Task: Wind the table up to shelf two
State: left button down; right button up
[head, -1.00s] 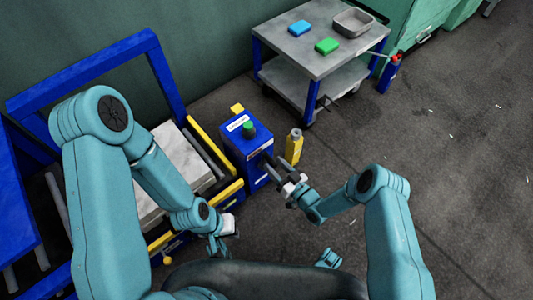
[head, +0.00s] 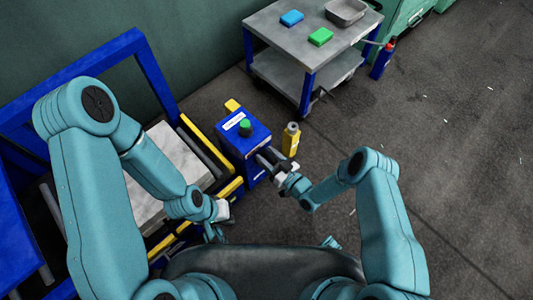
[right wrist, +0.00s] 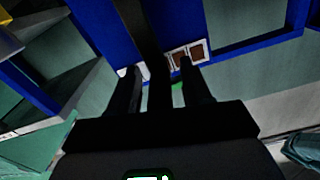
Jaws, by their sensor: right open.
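A pale grey slab (head: 167,165) lies in a low frame with yellow edges (head: 215,147), seen at left in the head view. Beside it stands a blue box (head: 243,138) with a green button (head: 245,127) on top and a white label. My right gripper (head: 267,160) is open at the box's right side, its fingertips close to it; contact cannot be told. In the right wrist view its dark fingers (right wrist: 160,68) have a dark bar between them, and a blue surface lies beyond. My left gripper (head: 217,225) hangs over the frame's near end, partly hidden by its arm.
A yellow bottle (head: 290,140) stands on the floor just right of the box. A grey cart (head: 290,45) behind carries a blue block (head: 291,18), a green block (head: 320,37) and a grey tray (head: 347,12). The floor at right is clear.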

jog(key=shift+s, duration=0.1)
grip_shut()
jog(key=shift+w+d+m+b, duration=0.2)
jog(key=shift+d+m+b, duration=0.1)
jog(key=shift+b, duration=0.1)
